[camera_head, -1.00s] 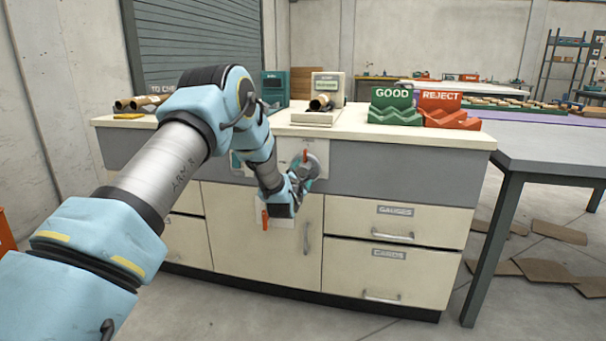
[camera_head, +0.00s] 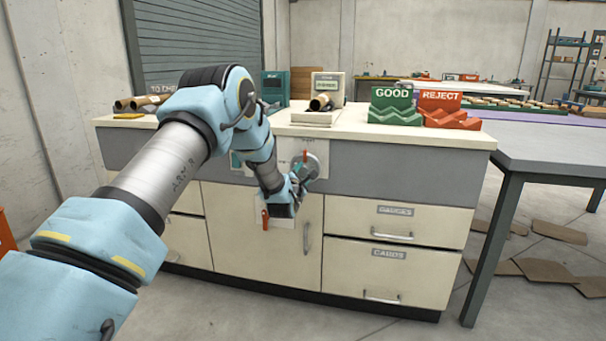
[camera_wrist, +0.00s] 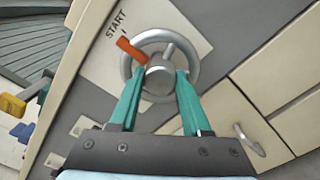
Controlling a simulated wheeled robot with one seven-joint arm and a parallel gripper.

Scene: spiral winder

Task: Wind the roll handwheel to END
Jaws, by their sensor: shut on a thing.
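The roll handwheel (camera_wrist: 190,53) is a grey metal ring with a spoke, a round hub and an orange pointer (camera_wrist: 130,50). It is mounted on a pale plate on the front of the cabinet. The pointer lies close to the word START (camera_wrist: 116,24). An END mark is not visible. My gripper (camera_wrist: 160,82) has its teal fingers on either side of the hub, shut on the handwheel. In the head view, the handwheel (camera_head: 312,163) is partly hidden behind my gripper (camera_head: 300,178).
The cabinet has drawers (camera_head: 394,232) at right and a door handle (camera_head: 307,238) below the wheel. An orange lever (camera_head: 265,219) sits just left of my gripper. Green GOOD (camera_head: 394,100) and red REJECT (camera_head: 440,100) racks stand on top.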

